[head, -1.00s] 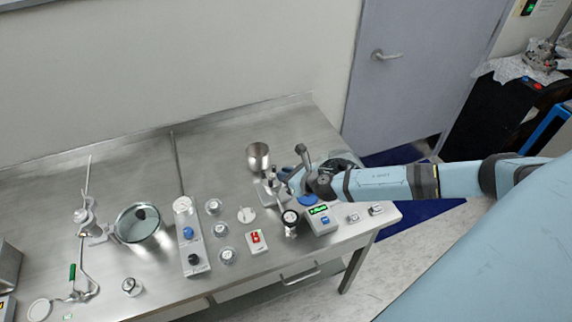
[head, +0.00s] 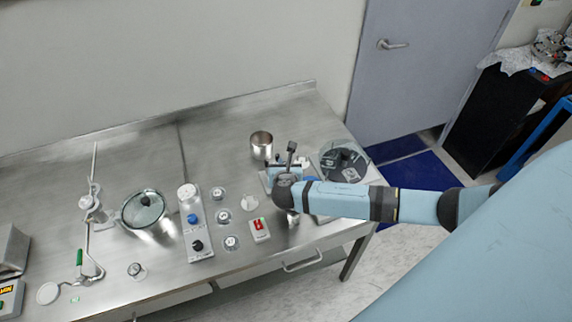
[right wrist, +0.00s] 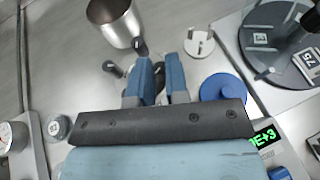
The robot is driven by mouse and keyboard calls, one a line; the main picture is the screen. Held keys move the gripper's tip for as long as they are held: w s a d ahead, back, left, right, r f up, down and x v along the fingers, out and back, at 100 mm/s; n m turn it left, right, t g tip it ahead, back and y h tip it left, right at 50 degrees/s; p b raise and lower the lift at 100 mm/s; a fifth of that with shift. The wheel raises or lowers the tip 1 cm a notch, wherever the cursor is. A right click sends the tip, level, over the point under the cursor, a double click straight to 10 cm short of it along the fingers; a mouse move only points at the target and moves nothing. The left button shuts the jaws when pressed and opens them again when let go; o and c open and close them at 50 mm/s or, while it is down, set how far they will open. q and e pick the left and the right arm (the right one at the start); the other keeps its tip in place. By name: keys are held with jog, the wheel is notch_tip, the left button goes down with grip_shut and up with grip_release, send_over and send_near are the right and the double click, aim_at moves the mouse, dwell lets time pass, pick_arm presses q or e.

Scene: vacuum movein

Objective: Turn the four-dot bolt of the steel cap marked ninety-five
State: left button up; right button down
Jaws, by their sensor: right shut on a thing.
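My right gripper (head: 273,174) is low over the right part of the steel bench, just in front of a steel cup. In the right wrist view its two blue fingers (right wrist: 159,70) are shut on a small dark piece, mostly hidden between them; I cannot tell which bolt it is. Several small round steel caps, such as this cap (head: 223,215), stand on the bench to the left of my gripper. My left gripper is out of view.
The steel cup (right wrist: 116,22) stands close beyond the fingers. Right of them are a slotted steel piece (right wrist: 200,43), a blue disc (right wrist: 222,88) and a dark round plate (right wrist: 268,48) with number tags. A red-switched box (head: 260,230) and valve block (head: 196,240) stand left.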

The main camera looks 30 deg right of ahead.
jog(key=shift+m+g+h, duration=0.3)
jog(key=shift+m+h, duration=0.2)
jog(key=c, duration=1.1)
grip_release()
jog(key=shift+a, duration=0.1)
jog(key=shift+r, duration=0.1)
